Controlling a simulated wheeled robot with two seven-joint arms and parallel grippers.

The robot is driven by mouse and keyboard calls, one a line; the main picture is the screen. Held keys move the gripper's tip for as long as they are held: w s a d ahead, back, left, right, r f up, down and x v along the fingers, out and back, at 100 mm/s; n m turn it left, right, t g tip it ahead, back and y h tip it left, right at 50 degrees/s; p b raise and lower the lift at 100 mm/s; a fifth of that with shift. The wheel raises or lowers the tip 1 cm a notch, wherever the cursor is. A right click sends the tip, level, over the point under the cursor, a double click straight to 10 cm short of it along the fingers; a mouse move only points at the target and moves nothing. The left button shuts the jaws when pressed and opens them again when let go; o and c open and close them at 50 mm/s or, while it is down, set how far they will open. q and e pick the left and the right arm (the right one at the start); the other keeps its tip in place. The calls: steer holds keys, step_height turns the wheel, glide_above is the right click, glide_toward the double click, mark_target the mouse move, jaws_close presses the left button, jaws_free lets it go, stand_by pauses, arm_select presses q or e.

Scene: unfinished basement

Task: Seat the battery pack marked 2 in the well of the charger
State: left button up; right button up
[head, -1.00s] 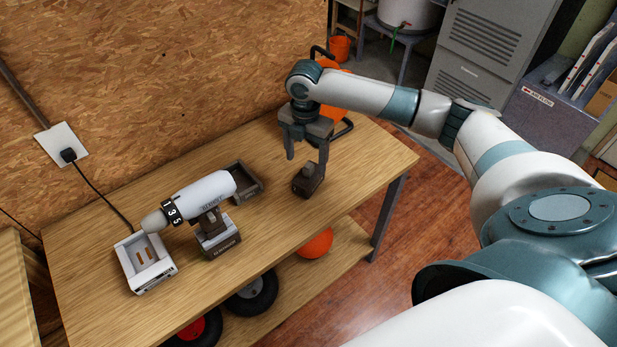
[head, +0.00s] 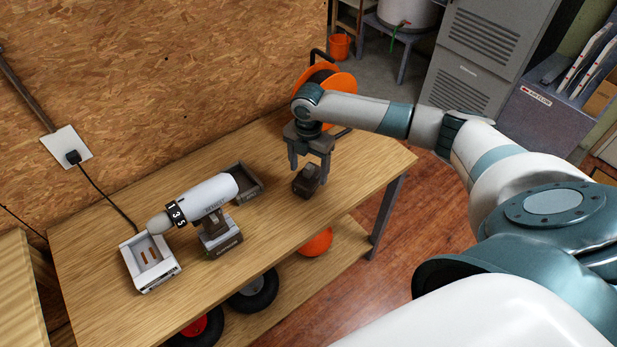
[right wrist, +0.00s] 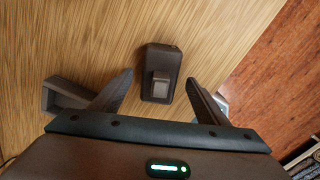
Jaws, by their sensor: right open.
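A dark battery pack (head: 308,180) stands on the bench to the right of the drill; no number on it is readable. It also shows between my fingers in the right wrist view (right wrist: 158,76). My right gripper (head: 309,174) is open above and around the pack, with nothing held. The white charger (head: 148,264) sits at the bench's left, its well empty with copper-coloured contacts showing. A white drill (head: 208,199) stands upright on its own pack (head: 221,240), with a band marked 1 3 5. My left gripper is not in view.
A dark open tray (head: 247,181) lies behind the drill. The charger's cord (head: 106,198) runs to a wall outlet (head: 66,150). An orange reel (head: 334,88) stands at the bench's far end. The bench front (head: 285,227) is clear.

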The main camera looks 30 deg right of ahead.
jaws_close()
stand_by(0.3)
steer(key=shift+w+r, duration=0.1)
steer(key=shift+r, duration=0.05)
steer(key=shift+r+b, duration=0.4)
steer(key=shift+r, duration=0.1)
step_height(320, 180, up, 2)
steer(key=shift+r+b, duration=0.15)
steer(key=shift+b, duration=0.45)
steer(key=s+d+r+b, duration=0.3)
steer(key=s+d+r, duration=0.3)
steer(key=s, duration=0.4)
steer(key=shift+r, duration=0.75)
